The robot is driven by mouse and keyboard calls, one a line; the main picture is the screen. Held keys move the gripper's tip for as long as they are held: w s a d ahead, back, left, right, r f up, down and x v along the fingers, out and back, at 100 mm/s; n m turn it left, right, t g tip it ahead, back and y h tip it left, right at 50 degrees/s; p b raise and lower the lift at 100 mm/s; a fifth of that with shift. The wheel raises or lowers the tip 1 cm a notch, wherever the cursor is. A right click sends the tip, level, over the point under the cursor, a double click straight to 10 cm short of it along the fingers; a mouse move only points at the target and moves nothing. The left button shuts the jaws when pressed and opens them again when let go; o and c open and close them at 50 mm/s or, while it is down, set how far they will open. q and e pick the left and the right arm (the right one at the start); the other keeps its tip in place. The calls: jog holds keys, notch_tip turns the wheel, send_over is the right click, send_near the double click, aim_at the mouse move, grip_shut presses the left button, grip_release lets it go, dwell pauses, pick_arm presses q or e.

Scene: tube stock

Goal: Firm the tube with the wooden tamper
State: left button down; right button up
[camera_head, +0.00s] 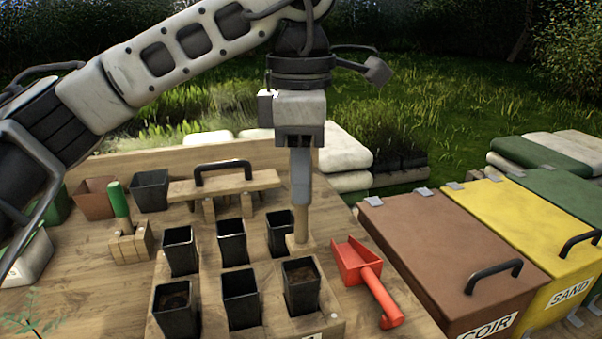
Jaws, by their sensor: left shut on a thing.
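My left gripper (300,195) points straight down over the tube rack and is shut on the wooden tamper (299,243). The tamper is upright, its pale wooden lower end showing below the fingers, just behind the front right tube (301,287). I cannot tell whether its end touches anything. That square black tube shows dark soil inside, as does the front left tube (176,310). The other tubes, such as the front middle one (241,300) and the back right one (280,234), look dark inside; their fill is unclear. My right gripper is not in view.
The tubes stand in a wooden rack (275,327). A red scoop (368,279) lies to its right. A green-handled tool (118,203) stands in a wooden block behind left, near a handled wooden piece (225,185). Brown COIR (425,240) and yellow SAND (510,225) bins stand right.

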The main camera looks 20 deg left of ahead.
pick_arm(q)
jog(key=shift+r+p, duration=1.6)
jog(key=shift+r, duration=0.65)
jog(key=shift+f, duration=0.1)
